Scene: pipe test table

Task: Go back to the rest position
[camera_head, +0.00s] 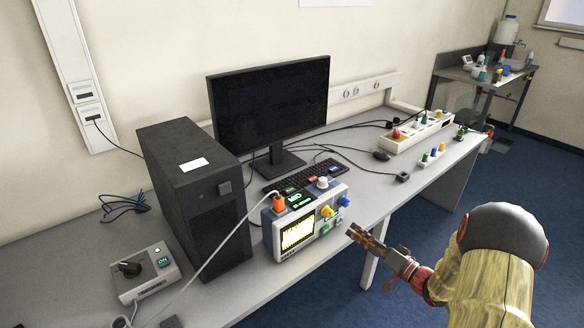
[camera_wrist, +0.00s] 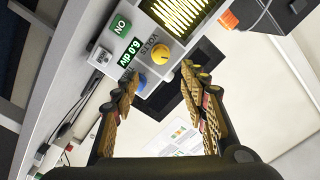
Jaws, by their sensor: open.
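My gripper (camera_head: 376,245) hangs in front of the table's front edge, to the right of the oscilloscope-like test device (camera_head: 299,232). The device has a lit yellow waveform screen, an orange plug, and yellow, blue and white knobs. In the wrist view my gripper (camera_wrist: 160,105) is open with nothing between its fingers. Beyond the fingers, that view shows the device's panel (camera_wrist: 140,52) with a yellow knob and green labels. The gripper appears apart from the device.
The grey table (camera_head: 345,160) carries a black computer tower (camera_head: 200,205), a monitor (camera_head: 270,105), a keyboard (camera_head: 305,176), a switch box (camera_head: 145,272) and a white terminal box (camera_head: 415,132). Cables cross the tabletop. Blue floor (camera_head: 540,190) lies open at the right.

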